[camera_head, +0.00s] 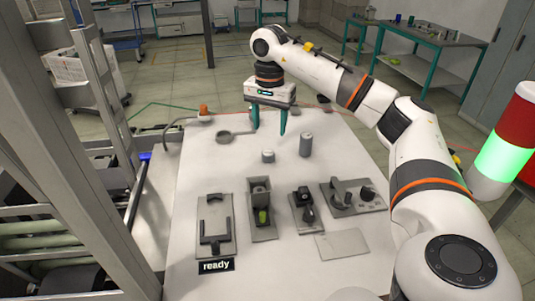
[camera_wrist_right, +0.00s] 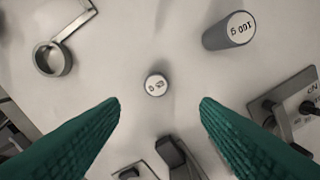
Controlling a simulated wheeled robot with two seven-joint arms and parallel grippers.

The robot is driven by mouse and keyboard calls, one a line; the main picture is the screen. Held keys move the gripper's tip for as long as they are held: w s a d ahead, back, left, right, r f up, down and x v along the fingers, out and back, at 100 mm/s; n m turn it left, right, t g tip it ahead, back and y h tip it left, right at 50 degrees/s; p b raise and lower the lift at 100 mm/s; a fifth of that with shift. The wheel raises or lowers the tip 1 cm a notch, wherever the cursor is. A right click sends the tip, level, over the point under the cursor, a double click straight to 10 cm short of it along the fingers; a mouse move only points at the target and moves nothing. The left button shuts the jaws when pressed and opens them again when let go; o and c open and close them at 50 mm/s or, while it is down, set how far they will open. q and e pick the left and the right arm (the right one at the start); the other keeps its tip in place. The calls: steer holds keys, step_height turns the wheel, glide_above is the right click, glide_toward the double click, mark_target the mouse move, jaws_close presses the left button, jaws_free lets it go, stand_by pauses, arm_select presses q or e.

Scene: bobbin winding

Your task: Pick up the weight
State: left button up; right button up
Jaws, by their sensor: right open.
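A small grey cylindrical weight (camera_head: 268,156) with a pale, marked top stands upright on the white table. In the right wrist view this weight (camera_wrist_right: 155,85) lies between the fingertips, some distance beyond them. A taller grey weight (camera_head: 305,145), with a light labelled top, stands to its right; it also shows in the wrist view (camera_wrist_right: 229,31). My right gripper (camera_head: 268,126) is open and empty, with its green fingers pointing down above the table, behind the small weight. The wrist view shows the fingers (camera_wrist_right: 160,102) wide apart. My left gripper is not in view.
A ring on an arm (camera_head: 224,137) sits at the table's back left. Several grey fixtures line the front, including a fork-shaped holder (camera_head: 215,226) and one with a green piece (camera_head: 262,211). A flat plate (camera_head: 342,245) lies front right. A signal lamp (camera_head: 505,150) glows green.

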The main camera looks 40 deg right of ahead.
mark_target(268, 152)
step_height(268, 152, down, 4)
steer(key=shift+s+r+p, duration=0.1)
steer(key=shift+r+p, duration=0.05)
steer(key=shift+p, duration=0.25)
steer(key=f, duration=0.2)
steer(key=f+p, duration=0.1)
steer(key=f, duration=0.1)
steer(key=f+p, duration=0.1)
steer(key=shift+w+f, duration=0.35)
steer(key=shift+f, duration=0.05)
steer(key=c, duration=1.1)
step_height(268, 152, up, 9)
steer(key=shift+f+b, duration=0.1)
steer(key=shift+b, duration=1)
steer(key=shift+r, duration=0.7)
